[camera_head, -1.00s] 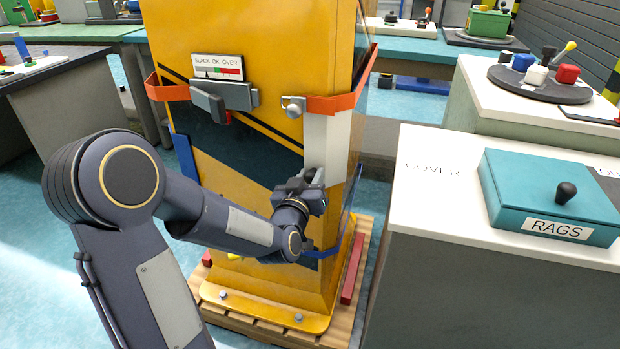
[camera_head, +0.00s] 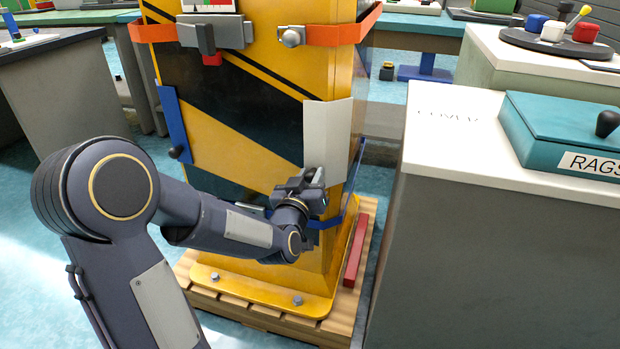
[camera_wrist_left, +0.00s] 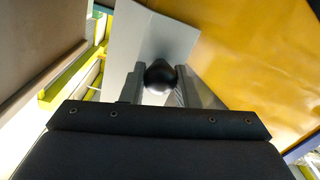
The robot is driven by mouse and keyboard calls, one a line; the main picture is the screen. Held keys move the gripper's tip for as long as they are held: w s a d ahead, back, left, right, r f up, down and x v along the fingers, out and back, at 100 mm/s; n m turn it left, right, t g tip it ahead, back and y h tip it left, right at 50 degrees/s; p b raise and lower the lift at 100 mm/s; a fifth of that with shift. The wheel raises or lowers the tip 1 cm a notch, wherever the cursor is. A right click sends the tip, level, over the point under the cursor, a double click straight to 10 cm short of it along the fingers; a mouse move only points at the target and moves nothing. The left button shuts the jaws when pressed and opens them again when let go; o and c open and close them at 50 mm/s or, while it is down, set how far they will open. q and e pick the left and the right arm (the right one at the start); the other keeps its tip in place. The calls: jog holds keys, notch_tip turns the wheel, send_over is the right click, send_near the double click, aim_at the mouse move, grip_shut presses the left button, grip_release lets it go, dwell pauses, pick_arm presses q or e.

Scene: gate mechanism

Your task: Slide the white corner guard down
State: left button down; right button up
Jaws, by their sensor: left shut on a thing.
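The white corner guard (camera_head: 326,132) wraps the front right corner of the yellow and dark striped column (camera_head: 240,135). Its top edge is well below the orange strap (camera_head: 345,30), with bare yellow between. My left gripper (camera_head: 312,180) is at the guard's lower end. In the left wrist view, the fingers (camera_wrist_left: 160,85) are shut on a round black knob (camera_wrist_left: 160,74) in front of the white guard (camera_wrist_left: 152,40). The guard's lower edge is partly hidden behind the gripper in the head view. My right gripper is not in view.
A blue strap (camera_head: 330,222) crosses the column just below the gripper. The column stands on a wooden pallet (camera_head: 262,316) with a red bar (camera_head: 355,250). A grey cabinet with a white top (camera_head: 445,135) stands close on the right, bearing a teal RAGS box (camera_head: 560,135).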

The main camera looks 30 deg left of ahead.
pick_arm(q)
jog(key=c, duration=1.3)
grip_release()
jog(key=shift+f, duration=0.3)
jog(key=shift+o, duration=1)
jog(key=shift+r, duration=0.1)
jog(key=p+v, duration=0.1)
jog(key=v, duration=0.6)
jog(key=shift+s, duration=0.4)
jog(key=shift+d, duration=0.15)
